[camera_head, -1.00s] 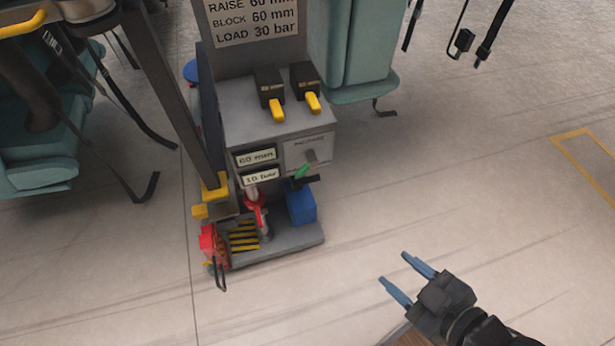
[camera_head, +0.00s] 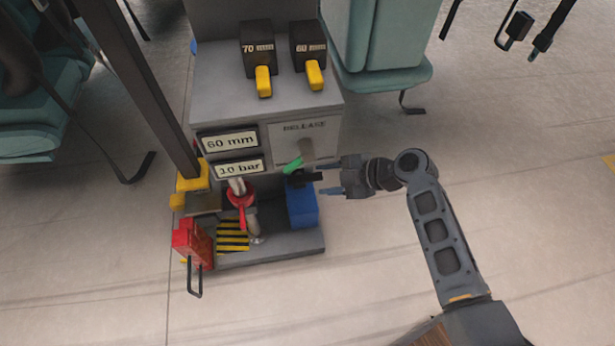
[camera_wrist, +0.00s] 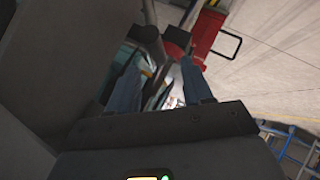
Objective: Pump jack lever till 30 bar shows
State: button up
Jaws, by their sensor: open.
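The jack unit's upper display (camera_head: 230,141) reads 60 mm and its lower display (camera_head: 239,168) reads 10 bar. A blue box (camera_head: 302,208) stands on the unit's base, with a black bar (camera_head: 304,178) above it. A green grip (camera_head: 293,165) sits just below the RELEASE panel (camera_head: 290,130); I cannot tell which part is the jack lever. My gripper (camera_head: 324,177) is open, just right of the black bar, its blue-grey fingers pointing left. In the wrist view, the open fingers (camera_wrist: 160,80) face dark parts; contact is unclear.
Two black blocks with yellow handles (camera_head: 263,81) (camera_head: 314,75) stand on top, marked 70 and 60. A red box with a black loop (camera_head: 193,245) sits at the base's left, also in the wrist view (camera_wrist: 208,35). Teal seats (camera_head: 385,45) flank the unit. Front floor is clear.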

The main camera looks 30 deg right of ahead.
aim_at(308, 178)
jog(key=shift+w+a+f, duration=0.15)
jog(key=shift+w, duration=0.35)
jog(key=shift+b+x, duration=0.85)
jog(key=shift+x, duration=2.65)
grip_shut()
